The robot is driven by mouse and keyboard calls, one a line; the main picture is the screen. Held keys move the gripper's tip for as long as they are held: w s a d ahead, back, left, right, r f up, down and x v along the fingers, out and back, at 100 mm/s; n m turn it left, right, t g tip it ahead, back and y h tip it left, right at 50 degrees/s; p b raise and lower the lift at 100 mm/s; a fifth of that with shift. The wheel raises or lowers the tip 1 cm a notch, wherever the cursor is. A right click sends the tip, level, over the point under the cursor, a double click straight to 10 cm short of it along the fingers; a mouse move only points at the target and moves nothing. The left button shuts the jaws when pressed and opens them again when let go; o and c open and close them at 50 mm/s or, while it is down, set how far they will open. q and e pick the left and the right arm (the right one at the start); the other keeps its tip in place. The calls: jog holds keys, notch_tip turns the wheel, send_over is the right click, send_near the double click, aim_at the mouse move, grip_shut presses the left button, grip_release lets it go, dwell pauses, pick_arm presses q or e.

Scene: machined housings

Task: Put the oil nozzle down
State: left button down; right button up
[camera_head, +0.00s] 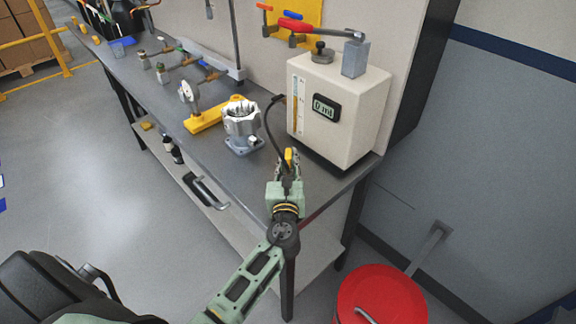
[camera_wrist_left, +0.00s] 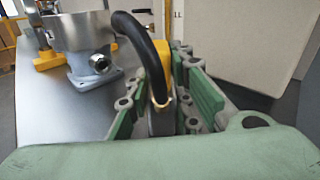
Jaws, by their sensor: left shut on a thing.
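The oil nozzle (camera_head: 289,157) has a yellow body and a black hose. My left gripper (camera_head: 288,170) is shut on it above the bench's front right part, just in front of the white dispenser box (camera_head: 328,112). In the left wrist view, the nozzle's yellow part (camera_wrist_left: 180,62) lies between the green-padded fingers (camera_wrist_left: 180,95), with the black hose (camera_wrist_left: 150,50) arching over it. The nozzle's lower end is hidden by the fingers. The machined housing (camera_head: 241,124) stands on the bench left of the gripper, and shows in the left wrist view (camera_wrist_left: 85,60). My right gripper is not in view.
The grey bench (camera_head: 190,140) has a yellow fixture (camera_head: 207,117) and several fittings farther left. A red drum (camera_head: 382,296) stands on the floor at right.

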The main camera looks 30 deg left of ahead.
pick_arm(q)
jog(key=c, duration=1.6)
grip_release()
jog(key=shift+o, duration=0.2)
jog(key=shift+s+r, duration=0.1)
jog(key=b+v, duration=0.1)
jog(key=v, duration=0.9)
jog(key=shift+s+d, duration=0.15)
jog(key=shift+s, duration=0.15)
jog(key=shift+s+d+b, duration=0.3)
jog(key=shift+s, duration=0.25)
